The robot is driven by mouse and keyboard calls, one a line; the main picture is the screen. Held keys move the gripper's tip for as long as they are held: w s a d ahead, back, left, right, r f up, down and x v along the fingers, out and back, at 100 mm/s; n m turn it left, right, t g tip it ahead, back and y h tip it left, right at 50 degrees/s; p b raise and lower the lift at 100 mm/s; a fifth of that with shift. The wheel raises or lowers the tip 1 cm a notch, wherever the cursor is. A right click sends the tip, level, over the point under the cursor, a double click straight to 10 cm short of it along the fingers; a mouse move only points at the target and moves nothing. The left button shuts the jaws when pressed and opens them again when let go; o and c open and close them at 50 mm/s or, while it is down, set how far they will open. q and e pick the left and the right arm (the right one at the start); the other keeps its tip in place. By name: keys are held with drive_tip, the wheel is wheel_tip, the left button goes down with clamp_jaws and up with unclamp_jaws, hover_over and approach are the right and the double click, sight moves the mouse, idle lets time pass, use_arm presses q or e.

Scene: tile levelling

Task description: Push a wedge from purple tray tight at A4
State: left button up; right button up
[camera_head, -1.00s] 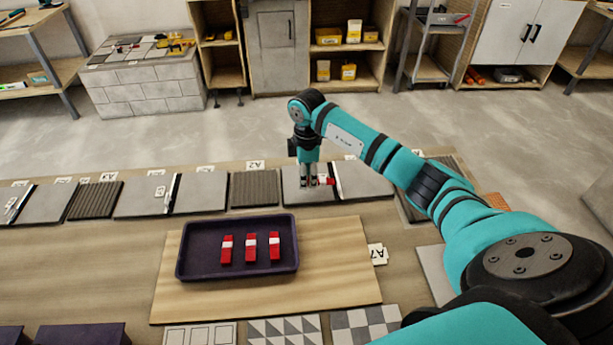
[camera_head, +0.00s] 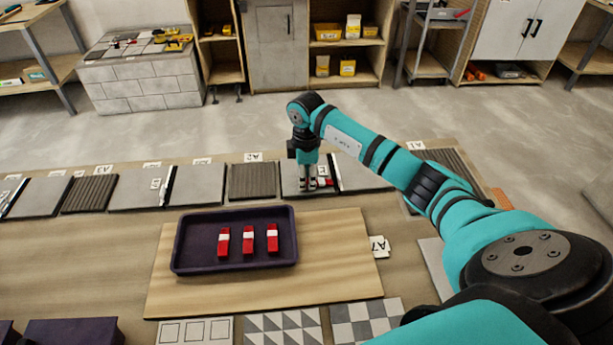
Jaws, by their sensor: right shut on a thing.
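The purple tray (camera_head: 186,268) lies on a wooden board and holds three red wedges with white bands (camera_head: 248,240). My right gripper (camera_head: 316,185) points down over a grey tile (camera_head: 292,176) in the row beyond the tray. It is shut on a small red and white wedge (camera_head: 326,183), partly hidden by the fingers. The wedge lies low at the tile, its red end close to an upright levelling clip (camera_head: 337,172) at the tile's right seam. Whether it touches the clip I cannot tell. No A4 label is readable; my arm covers part of the row. My left gripper is out of view.
The row has grey and dark ribbed tiles (camera_head: 252,181), with another clip (camera_head: 167,186) further left. Patterned tiles (camera_head: 285,328) lie at the front edge. An A7 tag (camera_head: 380,246) lies right of the board (camera_head: 345,265). Bare bench lies left of the tray.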

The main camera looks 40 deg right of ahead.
sight(323, 181)
drive_tip(key=shift+s+d, duration=0.15)
drive_tip(key=shift+d, duration=0.15)
drive_tip(key=shift+s+d+p, duration=0.3)
drive_tip(key=shift+s+d, duration=0.1)
drive_tip(key=shift+d, duration=0.3)
drive_tip(key=shift+s+d+p, duration=0.2)
drive_tip(key=shift+s+d, duration=0.05)
drive_tip(key=shift+d, duration=0.3)
drive_tip(key=shift+s+d+p, duration=0.2)
drive_tip(key=shift+s+d, duration=0.05)
drive_tip(key=shift+d, duration=0.3)
idle(1.6)
drive_tip(key=o, duration=0.9)
drive_tip(key=shift+s, duration=0.1)
wheel_tip(323, 181, up, 12)
drive_tip(key=shift+r, duration=0.1)
